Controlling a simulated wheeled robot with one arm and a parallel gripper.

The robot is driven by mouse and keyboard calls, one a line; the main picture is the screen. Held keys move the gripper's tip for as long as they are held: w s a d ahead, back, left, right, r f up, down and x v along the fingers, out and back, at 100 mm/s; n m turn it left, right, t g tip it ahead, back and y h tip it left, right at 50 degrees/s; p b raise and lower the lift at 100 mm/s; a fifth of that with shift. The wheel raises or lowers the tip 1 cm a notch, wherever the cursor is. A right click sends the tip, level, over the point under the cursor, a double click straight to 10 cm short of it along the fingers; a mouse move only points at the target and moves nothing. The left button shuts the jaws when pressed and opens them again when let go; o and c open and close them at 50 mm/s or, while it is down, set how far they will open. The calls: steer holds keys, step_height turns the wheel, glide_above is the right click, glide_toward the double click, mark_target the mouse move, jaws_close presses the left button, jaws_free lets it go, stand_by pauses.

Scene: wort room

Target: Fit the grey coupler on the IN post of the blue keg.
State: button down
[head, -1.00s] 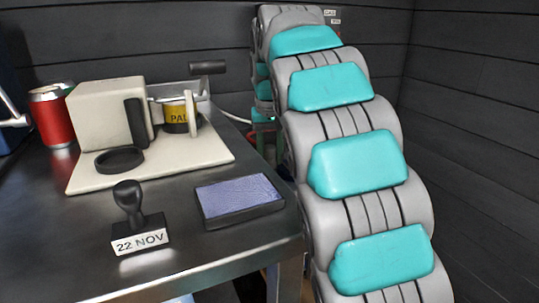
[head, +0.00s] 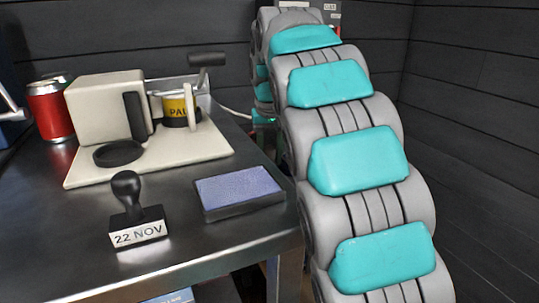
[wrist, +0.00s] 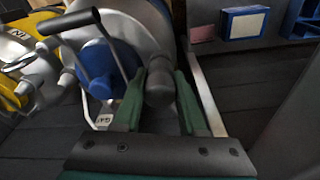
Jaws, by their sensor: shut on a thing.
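In the wrist view my gripper (wrist: 160,85) has its green fingers closed on both sides of a dark grey rounded piece, which looks like the grey coupler (wrist: 159,88). Just beyond and left is a large silver rounded body with a blue round part (wrist: 107,68), which looks like the blue keg. I cannot make out its IN post, nor whether the coupler touches anything. In the head view my arm runs away to the back and hides the gripper and the keg.
In the wrist view, yellow and silver parts (wrist: 22,60) crowd the left, and a black-handled bar (wrist: 68,22) crosses near the blue part. A blue box (wrist: 243,22) stands upper right. In the head view, a bench (head: 235,235) left of my arm holds a date stamp (head: 138,230), ink pad (head: 238,190) and red can (head: 50,110).

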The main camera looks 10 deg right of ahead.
steer(key=shift+s+f+b, duration=0.15)
steer(key=shift+f+b, duration=0.15)
steer(key=shift+f, duration=0.75)
stand_by(0.7)
steer(key=shift+c, duration=2)
jaws_free()
steer(key=shift+d+r, duration=0.1)
steer(key=shift+r, duration=0.05)
